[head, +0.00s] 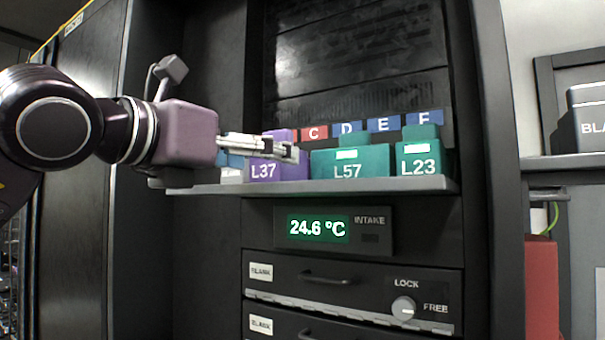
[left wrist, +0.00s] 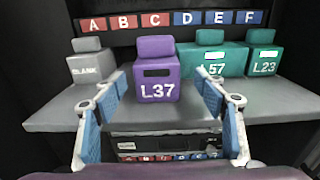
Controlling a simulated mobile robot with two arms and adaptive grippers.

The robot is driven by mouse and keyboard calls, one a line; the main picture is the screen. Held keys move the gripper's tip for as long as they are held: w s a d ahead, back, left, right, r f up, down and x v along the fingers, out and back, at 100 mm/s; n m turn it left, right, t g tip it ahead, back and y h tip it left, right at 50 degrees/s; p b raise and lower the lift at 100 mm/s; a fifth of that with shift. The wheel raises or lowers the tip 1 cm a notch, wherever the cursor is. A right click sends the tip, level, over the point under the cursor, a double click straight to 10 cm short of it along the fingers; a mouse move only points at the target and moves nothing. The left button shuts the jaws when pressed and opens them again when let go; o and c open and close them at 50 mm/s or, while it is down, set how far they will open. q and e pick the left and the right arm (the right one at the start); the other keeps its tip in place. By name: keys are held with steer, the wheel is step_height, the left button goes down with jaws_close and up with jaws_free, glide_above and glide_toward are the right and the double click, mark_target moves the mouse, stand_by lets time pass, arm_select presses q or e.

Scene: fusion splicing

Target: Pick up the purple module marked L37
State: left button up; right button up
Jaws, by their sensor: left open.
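The purple module marked L37 (left wrist: 156,84) stands upright on the grey shelf (left wrist: 60,114), centred in the left wrist view. In the head view the L37 module (head: 264,171) is partly hidden behind my left gripper (head: 290,152). My left gripper comes in from the left at shelf height. In the left wrist view its blue-padded fingers (left wrist: 160,115) are spread wide, one to each side of the L37 module, with nothing between the tips in contact. The fingers look apart from the module's sides. My right gripper is in neither view.
Green modules L57 (head: 349,163) and L23 (head: 418,160) stand to the right of L37. A grey BLANK module (left wrist: 90,66) stands to its left. Letter plates A to F line the back. Below the shelf (head: 330,187) are a temperature display (head: 319,228) and drawers.

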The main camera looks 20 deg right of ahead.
arm_select(q)
steer(key=shift+w+d+r, duration=0.2)
steer(key=shift+w+d, duration=0.05)
steer(key=shift+d+p, duration=0.15)
steer(key=shift+p, duration=0.35)
steer(key=shift+w+d+r+p, duration=0.25)
steer(key=shift+w+d+p, duration=0.45)
steer(key=shift+p, duration=0.35)
steer(key=p+x, duration=0.1)
steer(key=x, duration=0.1)
steer(key=shift+w+d+f, duration=0.15)
steer(key=shift+w, duration=0.15)
steer(key=shift+w+d+f+p, duration=0.1)
steer(key=shift+w+d+p, duration=0.25)
steer(key=shift+d+p, duration=0.1)
steer(key=shift+s, duration=0.1)
steer(key=shift+a, duration=0.1)
steer(key=c, duration=1.4)
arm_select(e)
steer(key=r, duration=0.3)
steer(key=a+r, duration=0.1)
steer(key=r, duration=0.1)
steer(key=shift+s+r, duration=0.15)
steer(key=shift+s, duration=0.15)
